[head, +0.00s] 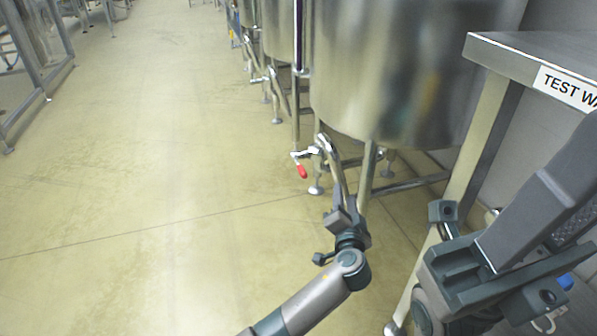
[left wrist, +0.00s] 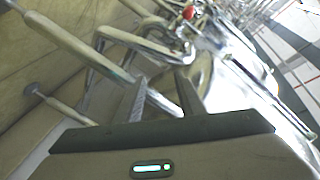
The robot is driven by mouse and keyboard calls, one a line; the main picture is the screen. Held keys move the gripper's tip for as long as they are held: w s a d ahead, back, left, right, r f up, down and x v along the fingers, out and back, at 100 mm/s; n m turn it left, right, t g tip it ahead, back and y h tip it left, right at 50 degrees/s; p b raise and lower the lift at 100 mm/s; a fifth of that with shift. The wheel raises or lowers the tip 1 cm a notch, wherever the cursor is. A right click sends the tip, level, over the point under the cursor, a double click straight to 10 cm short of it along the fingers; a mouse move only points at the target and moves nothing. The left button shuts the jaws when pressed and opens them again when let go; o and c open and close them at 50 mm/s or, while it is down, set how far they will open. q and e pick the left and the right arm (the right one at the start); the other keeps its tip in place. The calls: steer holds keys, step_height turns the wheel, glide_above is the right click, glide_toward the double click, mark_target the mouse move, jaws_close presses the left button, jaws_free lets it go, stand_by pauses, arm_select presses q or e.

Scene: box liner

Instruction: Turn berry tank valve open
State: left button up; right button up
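The steel tank (head: 395,70) stands on legs right of centre in the head view. Its outlet pipe (head: 334,165) bends under it to a valve whose red-tipped handle (head: 302,171) hangs down, tilted. The red handle tip also shows at the top of the left wrist view (left wrist: 188,12). My left gripper (head: 342,217) is below and right of the handle, apart from it. In the left wrist view its two fingers (left wrist: 163,100) are spread, with bent piping beyond them and nothing clearly held. My right gripper (head: 490,265) is at the lower right, its finger gap unclear.
A steel table (head: 510,47) with a "TEST WA…" label stands at the right, close to my right arm. More tanks (head: 280,30) line up behind. Tank legs (head: 368,175) and a low crossbar (head: 410,184) are near my left gripper. The floor (head: 150,180) at left is clear.

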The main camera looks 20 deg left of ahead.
arm_select(q)
steer(key=a+f+n+g+y, duration=0.1)
steer(key=a+f+n+y, duration=0.1)
steer(key=a+y, duration=0.4)
steer(key=shift+s+a+f+g+b, duration=0.2)
steer(key=shift+a+g+b, duration=0.25)
steer(key=shift+a, duration=0.15)
steer(key=shift+r, duration=0.1)
